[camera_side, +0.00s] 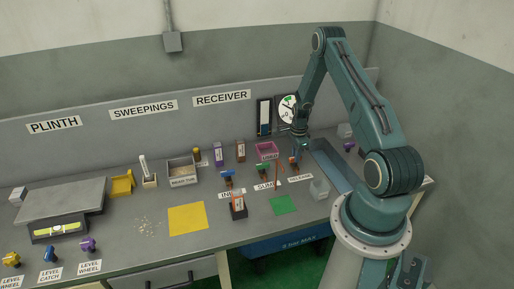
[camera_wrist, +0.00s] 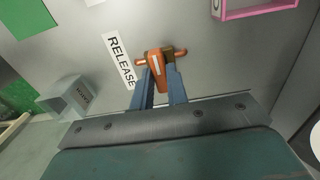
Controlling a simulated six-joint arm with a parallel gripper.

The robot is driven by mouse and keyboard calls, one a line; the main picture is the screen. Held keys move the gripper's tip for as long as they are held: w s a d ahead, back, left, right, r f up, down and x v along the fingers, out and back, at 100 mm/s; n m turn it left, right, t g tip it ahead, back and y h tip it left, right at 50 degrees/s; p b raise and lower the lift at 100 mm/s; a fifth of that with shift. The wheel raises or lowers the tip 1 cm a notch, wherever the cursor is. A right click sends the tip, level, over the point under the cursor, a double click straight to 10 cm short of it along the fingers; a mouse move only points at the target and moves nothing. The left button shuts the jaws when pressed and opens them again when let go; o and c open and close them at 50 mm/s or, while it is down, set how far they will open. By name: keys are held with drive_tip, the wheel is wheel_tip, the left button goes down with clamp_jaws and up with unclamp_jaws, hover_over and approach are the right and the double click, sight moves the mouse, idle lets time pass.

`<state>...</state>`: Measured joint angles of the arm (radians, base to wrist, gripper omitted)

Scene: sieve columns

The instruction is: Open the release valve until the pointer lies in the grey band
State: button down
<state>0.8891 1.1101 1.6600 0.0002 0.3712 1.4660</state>
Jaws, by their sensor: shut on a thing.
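The release valve (camera_wrist: 155,60) has an orange handle and a brass-coloured part, and stands beside the RELEASE label (camera_wrist: 119,61) in the wrist view. In the side view the valve (camera_side: 294,161) is small, behind its label (camera_side: 300,178). My gripper (camera_wrist: 161,75) has its two blue fingers on either side of the orange handle and is shut on it. In the side view my gripper (camera_side: 300,148) comes down over the valve from above. The round white gauge (camera_side: 288,107) on the back panel shows a green patch and a dark pointer; a grey band cannot be made out.
A pink tray (camera_side: 267,151) lies behind the valves. A blue-handled valve (camera_side: 227,178) stands to the left by another label. A clear box (camera_side: 319,189) stands in front of the RELEASE label, and a green mat (camera_side: 283,205) lies nearby. A sunken trough (camera_side: 330,163) lies to the right.

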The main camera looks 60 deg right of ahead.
drive_tip(key=shift+n, duration=0.4)
drive_tip(key=n, duration=0.3)
drive_tip(key=shift+n, duration=0.3)
drive_tip(key=n, duration=1.3)
drive_tip(key=c, duration=1.4)
unclamp_jaws()
